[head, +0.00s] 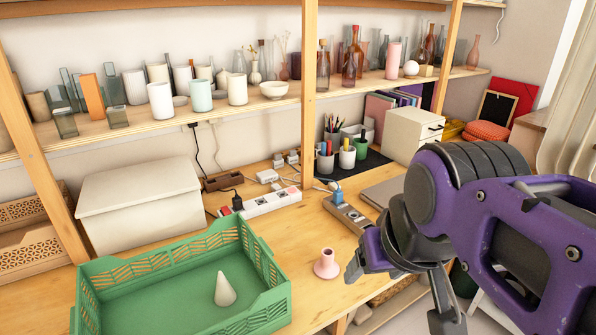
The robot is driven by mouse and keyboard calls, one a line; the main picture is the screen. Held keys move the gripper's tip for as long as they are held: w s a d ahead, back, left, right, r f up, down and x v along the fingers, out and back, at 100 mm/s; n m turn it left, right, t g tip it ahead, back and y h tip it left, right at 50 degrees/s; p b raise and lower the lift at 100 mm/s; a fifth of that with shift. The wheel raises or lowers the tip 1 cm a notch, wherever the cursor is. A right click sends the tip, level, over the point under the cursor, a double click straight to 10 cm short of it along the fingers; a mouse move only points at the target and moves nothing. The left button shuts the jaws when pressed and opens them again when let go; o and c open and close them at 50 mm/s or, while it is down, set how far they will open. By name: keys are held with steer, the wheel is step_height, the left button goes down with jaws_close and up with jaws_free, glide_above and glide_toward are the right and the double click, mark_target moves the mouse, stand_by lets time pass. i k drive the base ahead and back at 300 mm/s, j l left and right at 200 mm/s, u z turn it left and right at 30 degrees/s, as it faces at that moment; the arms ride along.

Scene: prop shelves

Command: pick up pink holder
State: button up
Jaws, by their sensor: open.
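The pink holder (327,265) is a small piece with a wide round base and a narrow neck. It stands upright on the wooden table, just right of the green crate. My gripper (352,272) is at the right of the holder, close to it in the picture. The jaws are open and nothing shows between them. The purple arm hides part of the gripper, and I cannot tell the exact gap to the holder.
A green crate (180,262) with a pale cone (224,289) in it stands at the left. Behind are a white power strip (262,203), another strip (345,215), a cream box (140,205) and a laptop (383,192). The table's front edge is near the holder.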

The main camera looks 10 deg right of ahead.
mark_target(325, 269)
steer(key=i+l, duration=0.1)
steer(key=l, duration=0.2)
steer(key=i+l, duration=0.1)
steer(key=l, duration=0.25)
steer(key=i+l, duration=0.1)
steer(key=l, duration=0.2)
steer(key=l+u, duration=0.2)
steer(key=u, duration=0.95)
steer(key=j+u, duration=0.25)
steer(key=u, duration=0.15)
steer(key=j+u, duration=0.2)
steer(key=u, duration=0.2)
steer(key=j+u, duration=0.2)
steer(key=u, duration=0.15)
steer(key=l+z, duration=0.4)
steer(key=l, duration=0.25)
steer(key=k, duration=0.05)
